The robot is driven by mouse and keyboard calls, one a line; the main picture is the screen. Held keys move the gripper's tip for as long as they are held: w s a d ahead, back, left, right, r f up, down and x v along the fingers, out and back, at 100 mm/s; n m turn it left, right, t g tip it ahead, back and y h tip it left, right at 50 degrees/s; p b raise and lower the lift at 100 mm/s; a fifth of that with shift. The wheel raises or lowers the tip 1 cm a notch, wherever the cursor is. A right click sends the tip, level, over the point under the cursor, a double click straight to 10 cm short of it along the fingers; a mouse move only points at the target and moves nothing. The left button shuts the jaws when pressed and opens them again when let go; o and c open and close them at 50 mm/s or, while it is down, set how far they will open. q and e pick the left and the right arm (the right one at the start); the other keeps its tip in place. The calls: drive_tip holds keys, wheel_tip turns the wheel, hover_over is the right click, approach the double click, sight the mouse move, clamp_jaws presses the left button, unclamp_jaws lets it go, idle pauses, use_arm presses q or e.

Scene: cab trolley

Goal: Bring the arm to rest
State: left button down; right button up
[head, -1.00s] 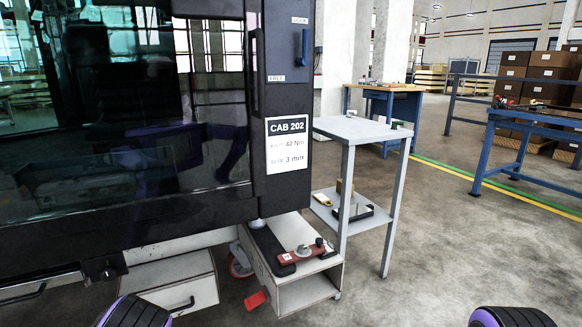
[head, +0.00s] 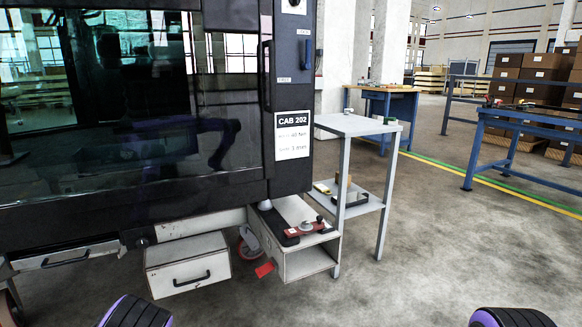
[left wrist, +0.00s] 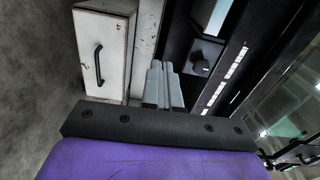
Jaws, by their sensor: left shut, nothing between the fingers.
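My left gripper (left wrist: 163,84) shows in the left wrist view with its two grey fingers together and nothing between them. It points toward the underside of the dark cab, beside a white drawer box (left wrist: 105,50) with a black handle. In the head view only rounded black and purple parts of my arms show at the bottom edge, and neither gripper is seen there. The cab (head: 130,130) has a large dark glass door and a label reading CAB 202 (head: 292,134).
The white drawer box (head: 188,265) hangs under the cab. A trolley shelf (head: 300,260) holding a red and black tool (head: 305,229) stands beside it. A grey two-tier table (head: 358,125) is to the right. The floor (head: 440,240) at the right is clear.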

use_arm(q)
drive_tip(key=s+d+f+n+g+h+b, duration=0.1)
drive_tip(key=s+d+f+n+g, duration=0.3)
drive_tip(key=s+f+n, duration=0.5)
drive_tip(key=s+d+f+n+g+h+b, duration=0.2)
drive_tip(key=s+d+f+n+g, duration=0.15)
drive_tip(key=s+f, duration=0.55)
drive_tip(key=s+d+f+n+g+h+b, duration=0.2)
drive_tip(key=s+d+g+b, duration=0.1)
drive_tip(key=s+d, duration=0.6)
drive_tip(key=s+d+f+n+g+h+b, duration=0.25)
drive_tip(key=s+d, duration=0.35)
drive_tip(key=s, duration=0.4)
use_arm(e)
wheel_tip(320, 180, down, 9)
use_arm(q)
wheel_tip(320, 180, up, 40)
drive_tip(key=w+n+y+p, duration=0.1)
drive_tip(key=p, duration=3.7)
drive_tip(key=shift+a+f+t+y, duration=0.15)
drive_tip(key=shift+a+t+y, duration=0.2)
drive_tip(key=shift+a+t, duration=0.05)
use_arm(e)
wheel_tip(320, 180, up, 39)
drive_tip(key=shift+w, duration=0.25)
